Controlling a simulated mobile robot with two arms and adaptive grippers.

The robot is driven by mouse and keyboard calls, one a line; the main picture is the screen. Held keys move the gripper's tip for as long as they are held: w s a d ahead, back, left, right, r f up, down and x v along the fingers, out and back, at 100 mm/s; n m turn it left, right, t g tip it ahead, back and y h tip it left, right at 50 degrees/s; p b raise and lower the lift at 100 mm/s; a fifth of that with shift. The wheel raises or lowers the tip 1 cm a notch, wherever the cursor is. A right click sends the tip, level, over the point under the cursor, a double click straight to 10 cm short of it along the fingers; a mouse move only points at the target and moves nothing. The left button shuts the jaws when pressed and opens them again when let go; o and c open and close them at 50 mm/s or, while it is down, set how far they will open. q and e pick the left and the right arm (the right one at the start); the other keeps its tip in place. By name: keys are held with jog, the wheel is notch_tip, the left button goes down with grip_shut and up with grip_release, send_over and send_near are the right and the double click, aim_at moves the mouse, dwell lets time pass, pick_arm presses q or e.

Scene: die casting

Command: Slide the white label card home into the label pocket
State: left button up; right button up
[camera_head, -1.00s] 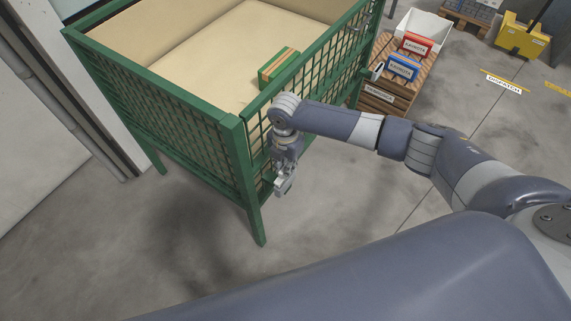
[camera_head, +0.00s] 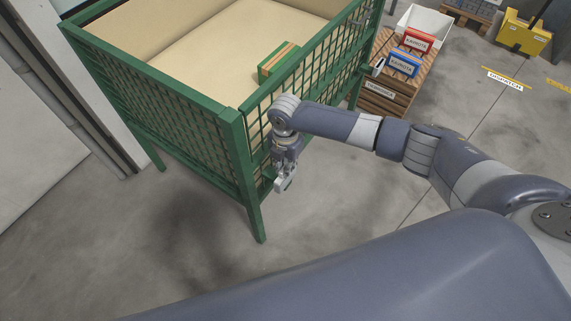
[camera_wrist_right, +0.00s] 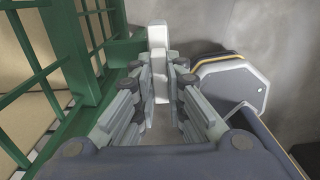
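My right gripper (camera_head: 283,182) hangs beside the outer mesh wall of the green cage bin (camera_head: 230,150), near its front corner. In the right wrist view, its fingers (camera_wrist_right: 157,85) are closed around the white card (camera_wrist_right: 158,36), which stands up between the fingertips, seen almost edge-on. The card also shows as a small pale patch at the fingertips in the head view (camera_head: 286,185). The cage's green bars are close to the left of the fingers in the wrist view. I cannot make out the label pocket; the gripper may hide it. My left gripper is not in view.
A green box with an orange stripe (camera_head: 279,62) lies inside the bin. Beyond the bin, red (camera_head: 418,41) and blue (camera_head: 403,64) boxes stand on a wooden crate (camera_head: 380,98) beside a white bin (camera_head: 424,20).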

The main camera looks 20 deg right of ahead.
jog(key=o, duration=0.5)
notch_tip(320, 180, up, 12)
dwell(0.4)
dwell(0.7)
